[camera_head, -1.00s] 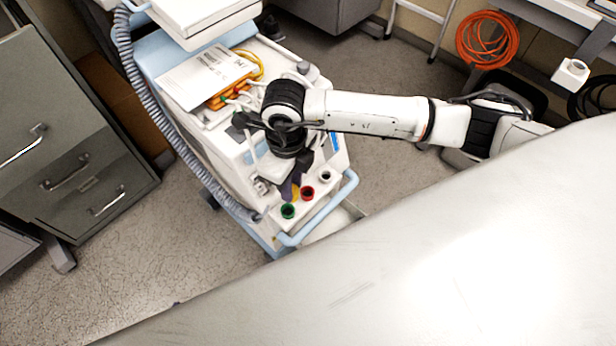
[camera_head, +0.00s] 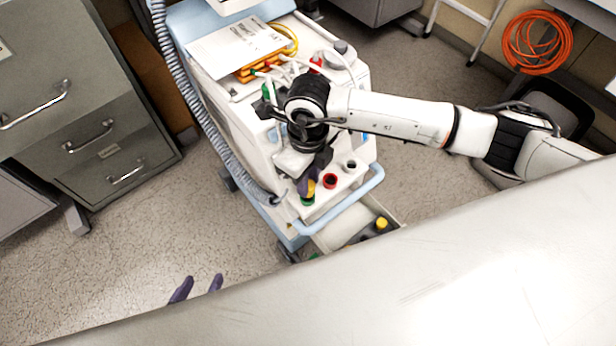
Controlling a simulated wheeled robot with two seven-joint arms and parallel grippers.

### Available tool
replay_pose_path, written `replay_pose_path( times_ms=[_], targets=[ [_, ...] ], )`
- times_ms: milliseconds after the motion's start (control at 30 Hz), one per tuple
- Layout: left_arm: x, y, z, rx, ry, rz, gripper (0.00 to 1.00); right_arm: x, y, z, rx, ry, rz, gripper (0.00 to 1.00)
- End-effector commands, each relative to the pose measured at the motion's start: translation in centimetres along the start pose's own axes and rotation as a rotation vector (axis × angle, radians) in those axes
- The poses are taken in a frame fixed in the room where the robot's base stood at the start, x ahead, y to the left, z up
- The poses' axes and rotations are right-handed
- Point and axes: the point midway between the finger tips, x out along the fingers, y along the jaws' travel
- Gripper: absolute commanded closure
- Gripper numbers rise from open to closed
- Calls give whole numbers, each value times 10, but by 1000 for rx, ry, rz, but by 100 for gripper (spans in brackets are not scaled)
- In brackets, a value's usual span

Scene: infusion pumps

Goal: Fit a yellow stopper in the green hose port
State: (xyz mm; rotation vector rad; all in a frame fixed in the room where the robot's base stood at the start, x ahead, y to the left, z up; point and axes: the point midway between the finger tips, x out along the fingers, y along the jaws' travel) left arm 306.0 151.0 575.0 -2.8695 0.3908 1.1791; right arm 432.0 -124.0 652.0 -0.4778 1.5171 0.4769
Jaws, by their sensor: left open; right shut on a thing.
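My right gripper (camera_head: 313,178) has dark purple fingers and is shut on a yellow stopper (camera_head: 311,188). The stopper appears right at the mouth of the green hose port (camera_head: 308,200), on the white front ledge of the cart. The stopper and fingers cover part of the port; I cannot tell whether the stopper is inside it or just above. My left gripper (camera_head: 199,287) shows only its two purple fingertips, apart and empty, above the floor at the lower left. Another yellow stopper (camera_head: 381,223) is in the open drawer below the ledge.
A red port (camera_head: 330,181) and a dark port (camera_head: 351,165) sit beside the green one. A blue handle rail (camera_head: 345,208) runs along the ledge. A grey corrugated hose (camera_head: 200,105) hangs on the cart's left. Grey cabinets (camera_head: 95,120) stand at left.

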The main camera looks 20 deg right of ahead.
Motion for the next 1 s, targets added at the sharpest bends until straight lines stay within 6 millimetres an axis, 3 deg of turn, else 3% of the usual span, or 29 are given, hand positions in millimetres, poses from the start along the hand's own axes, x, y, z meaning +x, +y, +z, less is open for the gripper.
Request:
replay_pose_path(
  times_ms=[1000],
  targets=[
    [9, -2, 8, 3, 3, -2, 58, 12, 0, 1, 0, 0, 0, 100]
  ],
)
